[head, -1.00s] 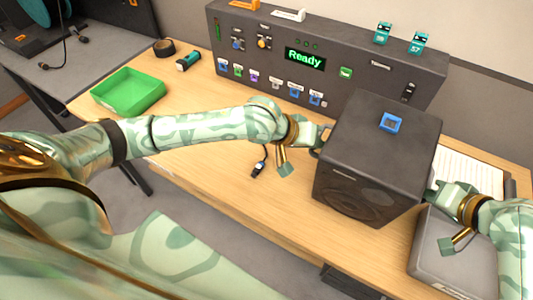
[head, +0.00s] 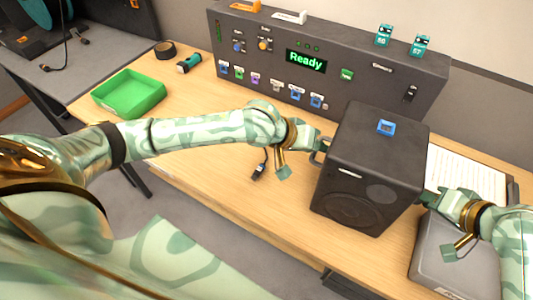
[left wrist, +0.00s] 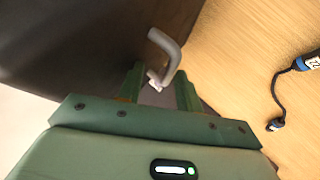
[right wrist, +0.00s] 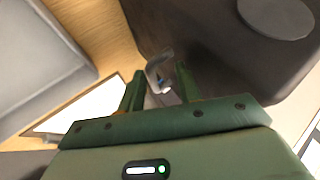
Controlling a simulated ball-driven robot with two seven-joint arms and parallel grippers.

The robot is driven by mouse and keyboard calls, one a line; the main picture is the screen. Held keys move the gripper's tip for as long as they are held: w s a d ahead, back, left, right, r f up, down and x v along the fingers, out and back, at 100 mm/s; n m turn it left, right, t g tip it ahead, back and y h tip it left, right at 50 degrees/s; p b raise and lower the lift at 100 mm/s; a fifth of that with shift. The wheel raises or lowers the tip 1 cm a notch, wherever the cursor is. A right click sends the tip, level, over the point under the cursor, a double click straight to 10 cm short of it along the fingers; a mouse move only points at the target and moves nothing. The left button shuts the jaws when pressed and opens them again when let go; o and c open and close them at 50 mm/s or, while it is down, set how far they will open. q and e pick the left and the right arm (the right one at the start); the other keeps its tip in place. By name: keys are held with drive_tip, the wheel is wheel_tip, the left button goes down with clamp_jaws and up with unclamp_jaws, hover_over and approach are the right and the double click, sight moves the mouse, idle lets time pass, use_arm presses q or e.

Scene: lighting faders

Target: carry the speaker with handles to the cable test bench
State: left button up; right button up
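The speaker (head: 375,150) is a dark box with a blue square piece (head: 386,127) on top, at the right of the wooden table. Its front faces the near edge. My left gripper (head: 320,148) is at its left side; in the left wrist view a grey handle (left wrist: 172,50) lies between the parted fingers. My right gripper (head: 435,197) is at its right side; in the right wrist view the other handle (right wrist: 155,70) lies between the parted fingers. Neither gripper appears closed on its handle. No label shows which surface is the cable test bench.
A console (head: 330,75) reading "Ready" stands behind the speaker. A grey flat box (head: 450,265) and a paper sheet (head: 465,175) are at right. A green tray (head: 128,93) is at left. A grey desk (head: 60,75) with cables stands further left. A small cable (head: 260,168) lies by my left gripper.

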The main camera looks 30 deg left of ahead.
use_arm(q)
drive_tip(key=v, duration=0.8)
use_arm(e)
drive_tip(key=v, duration=1.2)
drive_tip(key=shift+a+r, duration=0.25)
drive_tip(key=shift+a, duration=0.05)
